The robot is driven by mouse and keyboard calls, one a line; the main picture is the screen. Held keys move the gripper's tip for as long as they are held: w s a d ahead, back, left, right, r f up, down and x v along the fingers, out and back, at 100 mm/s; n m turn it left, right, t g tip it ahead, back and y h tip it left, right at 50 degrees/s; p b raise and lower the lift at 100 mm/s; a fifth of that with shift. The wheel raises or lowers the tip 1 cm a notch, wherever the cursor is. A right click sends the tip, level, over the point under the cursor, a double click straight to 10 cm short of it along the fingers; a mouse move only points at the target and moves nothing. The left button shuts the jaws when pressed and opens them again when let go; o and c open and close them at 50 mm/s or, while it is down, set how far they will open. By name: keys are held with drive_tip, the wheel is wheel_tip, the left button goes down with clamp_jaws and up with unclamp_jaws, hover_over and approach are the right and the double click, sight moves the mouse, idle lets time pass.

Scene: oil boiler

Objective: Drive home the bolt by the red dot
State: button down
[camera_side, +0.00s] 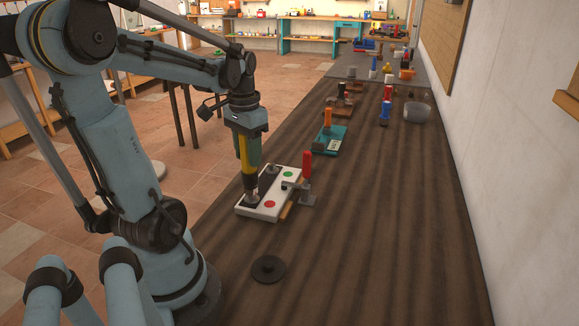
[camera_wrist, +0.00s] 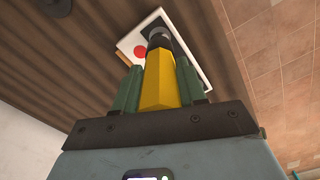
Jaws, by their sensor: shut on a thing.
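A white block (camera_side: 257,214) with a dark top strip lies on the bench, with a red dot (camera_side: 270,204) near its front end and a green dot (camera_side: 288,174) further back. My gripper (camera_side: 248,158) is shut on a yellow-handled driver (camera_wrist: 160,82), which stands roughly upright. The driver's dark tip (camera_wrist: 159,38) is down at the strip beside the red dot (camera_wrist: 140,51). The bolt there is hidden under the tip; I cannot tell if they touch. Another bolt (camera_side: 272,168) shows by the green dot.
A red-handled clamp (camera_side: 307,163) stands at the block's right side. A black disc (camera_side: 268,268) lies in front on the bench. A teal fixture (camera_side: 330,141) and a clear bowl (camera_side: 417,112) are further back. The right front of the bench is clear.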

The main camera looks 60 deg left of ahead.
drive_tip(key=shift+f, duration=0.85)
idle(0.7)
idle(0.8)
drive_tip(key=shift+r, duration=2.25)
drive_tip(key=w+d+m, duration=0.1)
drive_tip(key=w+d, duration=0.2)
drive_tip(key=d, duration=0.4)
drive_tip(key=w+d+r+m, duration=0.1)
drive_tip(key=w+d, duration=0.3)
drive_tip(key=d, duration=0.2)
drive_tip(key=w+d+r+m, duration=0.1)
drive_tip(key=w+d, duration=0.3)
drive_tip(key=d, duration=0.3)
drive_tip(key=shift+w+d+m, duration=0.2)
drive_tip(key=shift+d+m, duration=0.15)
drive_tip(key=shift+m, duration=0.05)
drive_tip(key=shift+r, duration=0.2)
